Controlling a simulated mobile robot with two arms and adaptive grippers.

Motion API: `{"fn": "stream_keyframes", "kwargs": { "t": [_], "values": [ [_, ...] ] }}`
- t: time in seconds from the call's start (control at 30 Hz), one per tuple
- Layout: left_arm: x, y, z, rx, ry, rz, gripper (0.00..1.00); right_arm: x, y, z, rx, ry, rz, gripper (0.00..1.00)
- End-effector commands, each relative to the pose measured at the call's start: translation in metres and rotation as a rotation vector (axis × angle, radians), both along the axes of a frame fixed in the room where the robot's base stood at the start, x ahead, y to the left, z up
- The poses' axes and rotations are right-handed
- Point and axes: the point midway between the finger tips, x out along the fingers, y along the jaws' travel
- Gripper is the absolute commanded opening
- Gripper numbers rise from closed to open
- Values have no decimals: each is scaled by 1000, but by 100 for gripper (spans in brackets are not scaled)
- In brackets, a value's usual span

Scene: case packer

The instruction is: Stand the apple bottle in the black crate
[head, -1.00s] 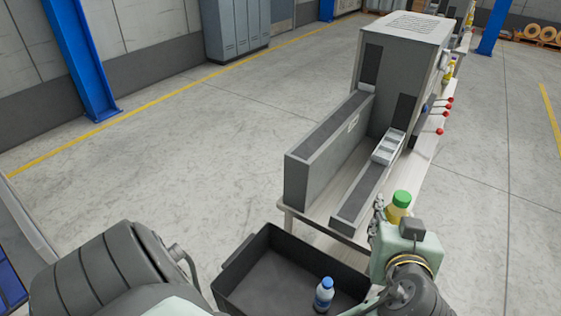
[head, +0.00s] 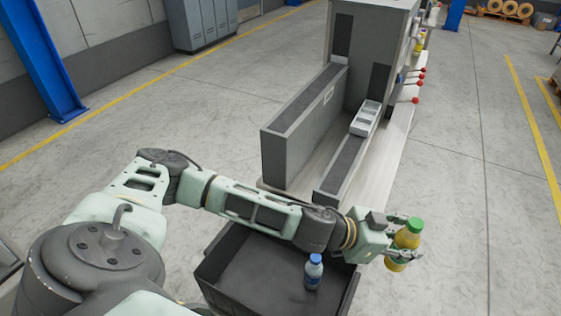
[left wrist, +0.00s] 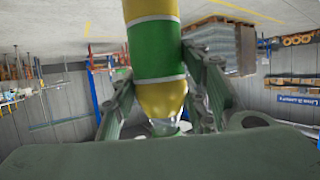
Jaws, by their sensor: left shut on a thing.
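The apple bottle (head: 408,239), yellow with a green cap and a green band, is held in my left gripper (head: 404,243). In the left wrist view the bottle (left wrist: 155,50) stands between the two fingers, which close around it. In the head view it is a little tilted and in the air, to the right of the black crate (head: 245,275), outside its rim. My left arm reaches across above the crate and hides part of its back side. My right gripper is not in view.
A blue-capped bottle (head: 313,272) stands upright in the right part of the crate. The crate's left and middle floor looks bare. A grey machine with conveyor channels (head: 315,120) stands on a table just behind the crate. Open floor lies to the right.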

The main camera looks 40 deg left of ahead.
Motion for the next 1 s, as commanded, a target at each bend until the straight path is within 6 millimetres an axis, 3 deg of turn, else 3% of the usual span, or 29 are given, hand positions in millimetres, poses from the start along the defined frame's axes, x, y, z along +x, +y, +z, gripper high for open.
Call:
{"fn": "stream_keyframes", "kwargs": {
  "t": [0.2, 0.67, 0.87, 1.0],
  "values": [
    [-11, 12, -26, 7, -3, -117, 6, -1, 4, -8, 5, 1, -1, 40],
    [-39, 39, -63, 0, 3, -298, 6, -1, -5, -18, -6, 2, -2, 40],
    [-57, 63, -80, 2, 3, -388, 6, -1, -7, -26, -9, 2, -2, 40],
    [-78, 94, -92, 5, 2, -480, 6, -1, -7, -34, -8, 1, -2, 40]
  ]
}}
